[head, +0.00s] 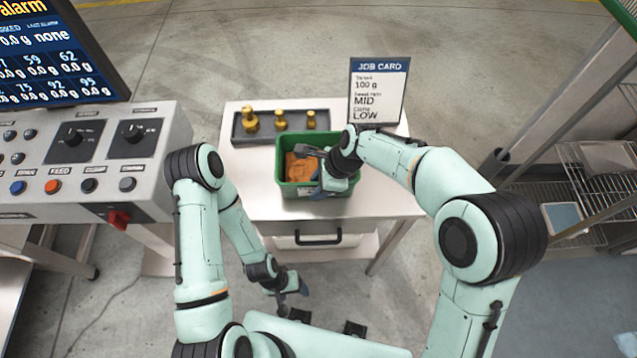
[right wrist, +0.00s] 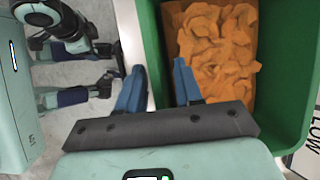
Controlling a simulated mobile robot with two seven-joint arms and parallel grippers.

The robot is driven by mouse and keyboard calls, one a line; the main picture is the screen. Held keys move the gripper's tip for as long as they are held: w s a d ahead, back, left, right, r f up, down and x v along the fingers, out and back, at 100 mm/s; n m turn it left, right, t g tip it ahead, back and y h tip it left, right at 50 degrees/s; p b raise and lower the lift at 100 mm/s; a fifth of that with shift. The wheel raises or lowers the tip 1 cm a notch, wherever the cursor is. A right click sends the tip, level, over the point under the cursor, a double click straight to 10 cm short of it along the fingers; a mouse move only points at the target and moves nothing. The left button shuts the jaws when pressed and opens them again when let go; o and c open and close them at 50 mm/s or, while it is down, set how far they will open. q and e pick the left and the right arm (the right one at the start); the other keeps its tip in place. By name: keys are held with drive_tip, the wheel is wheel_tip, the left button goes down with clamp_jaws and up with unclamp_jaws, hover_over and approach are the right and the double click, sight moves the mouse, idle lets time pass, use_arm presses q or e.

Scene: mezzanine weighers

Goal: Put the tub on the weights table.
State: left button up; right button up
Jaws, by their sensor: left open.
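The green tub (head: 297,188) holds crumpled orange-brown pieces and is over the front middle of the weights table (head: 385,205). I cannot tell whether its base touches the top. My right gripper (head: 325,185) is at the tub's near right side. In the right wrist view, its blue fingers (right wrist: 160,75) straddle the wall of the tub (right wrist: 290,140), one inside and one outside, close against it. My left gripper (head: 291,297) is open and empty, low in front of the table.
A dark tray with several brass weights (head: 281,121) lies behind the tub. A job card (head: 378,92) stands at the back right of the table. A control console (head: 90,160) is to the left; a wire shelf rack (head: 580,220) is to the right.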

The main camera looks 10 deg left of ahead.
use_arm(q)
drive_tip(key=shift+w+r+p, duration=0.6)
drive_tip(key=shift+w+r, duration=0.05)
drive_tip(key=shift+r, duration=0.1)
use_arm(e)
drive_tip(key=v, duration=1.2)
drive_tip(key=shift+r, duration=0.1)
